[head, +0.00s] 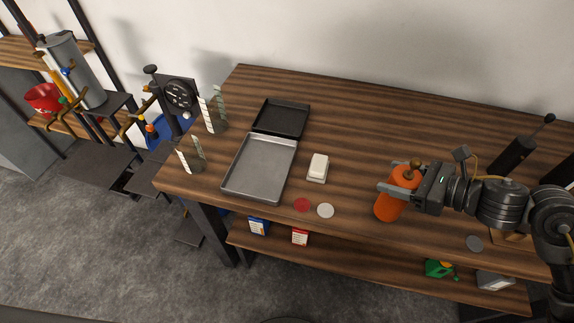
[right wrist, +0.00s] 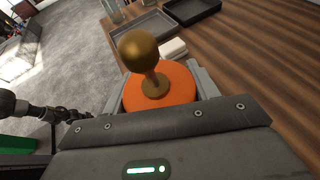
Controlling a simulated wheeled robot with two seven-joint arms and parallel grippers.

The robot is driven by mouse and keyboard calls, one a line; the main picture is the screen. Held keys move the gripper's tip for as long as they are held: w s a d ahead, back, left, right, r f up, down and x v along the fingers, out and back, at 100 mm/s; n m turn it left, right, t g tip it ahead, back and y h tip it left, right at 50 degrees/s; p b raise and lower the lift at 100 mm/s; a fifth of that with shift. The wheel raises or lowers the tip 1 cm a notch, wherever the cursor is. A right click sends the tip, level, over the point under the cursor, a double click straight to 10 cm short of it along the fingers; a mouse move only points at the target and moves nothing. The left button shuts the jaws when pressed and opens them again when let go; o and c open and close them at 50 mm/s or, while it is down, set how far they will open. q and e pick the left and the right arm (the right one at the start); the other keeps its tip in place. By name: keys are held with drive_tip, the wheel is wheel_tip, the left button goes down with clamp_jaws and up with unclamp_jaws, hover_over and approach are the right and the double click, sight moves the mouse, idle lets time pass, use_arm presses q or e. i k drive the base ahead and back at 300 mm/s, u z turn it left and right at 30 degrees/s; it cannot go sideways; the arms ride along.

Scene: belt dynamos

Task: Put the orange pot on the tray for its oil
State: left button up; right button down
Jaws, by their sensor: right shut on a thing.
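The orange pot (head: 391,205) has a brass knob on top and is at the front right of the wooden table. My right gripper (head: 396,180) is shut on it from the right, with a finger on either side of its upper part. The pot leans slightly; I cannot tell whether its base touches the table. In the right wrist view the orange pot (right wrist: 178,84) sits between the fingers. A grey metal tray (head: 258,168) lies left of the pot, empty. A smaller black tray (head: 281,119) lies behind it, also empty. My left gripper is not in view.
A white block (head: 317,167) on a small base stands between the grey tray and pot. A red disc (head: 302,205) and a pale disc (head: 325,211) lie near the front edge. Two clear containers (head: 191,157) (head: 213,115) stand at the left end.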

sight(256, 183)
drive_tip(key=z, duration=1.25)
drive_tip(key=k, duration=1.15)
drive_tip(key=u, duration=2)
drive_tip(key=i, duration=0.5)
drive_tip(key=u, duration=0.05)
